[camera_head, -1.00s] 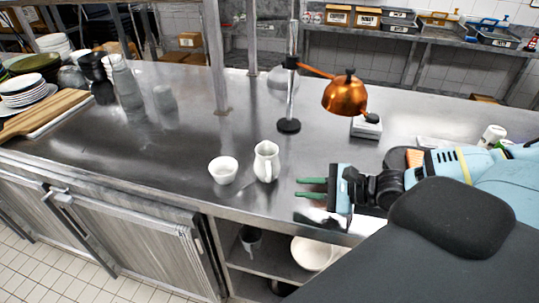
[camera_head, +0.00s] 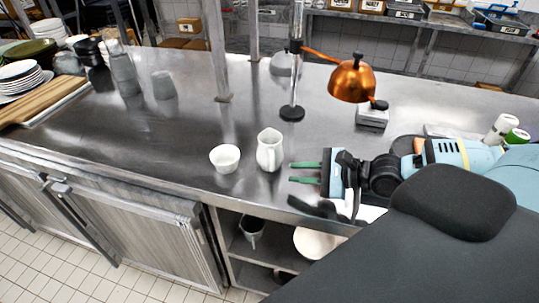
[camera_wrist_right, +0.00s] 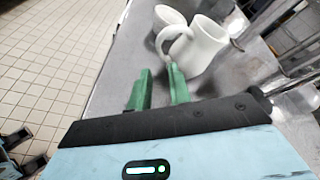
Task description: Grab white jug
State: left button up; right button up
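The white jug (camera_head: 269,150) stands upright on the steel counter, just right of a white bowl (camera_head: 225,158). My right gripper (camera_head: 293,172) is just right of the jug, with its green fingers pointing left towards it. The fingers are apart with nothing between them. In the right wrist view the jug (camera_wrist_right: 203,45) stands ahead of the fingertips (camera_wrist_right: 158,72), its handle turned towards them. The handle is close to the right finger; I cannot tell whether they touch. My left gripper is not in view.
A copper heat lamp (camera_head: 352,80) hangs from a stand behind the jug. Grey cups (camera_head: 164,85), a wooden board (camera_head: 45,100) and stacked plates (camera_head: 18,75) are at the left. The counter's front edge (camera_head: 180,194) is near. Counter left of the bowl is clear.

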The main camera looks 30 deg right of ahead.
aim_at(271, 157)
jog(key=shift+w+a+f+b, duration=0.1)
jog(key=shift+w+a+b, duration=0.25)
jog(key=shift+w+a, duration=0.85)
jog(key=shift+x, duration=0.9)
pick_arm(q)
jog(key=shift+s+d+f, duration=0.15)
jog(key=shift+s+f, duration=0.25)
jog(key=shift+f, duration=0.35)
pick_arm(e)
jog(key=shift+d, duration=0.1)
jog(key=shift+c, duration=0.3)
grip_shut()
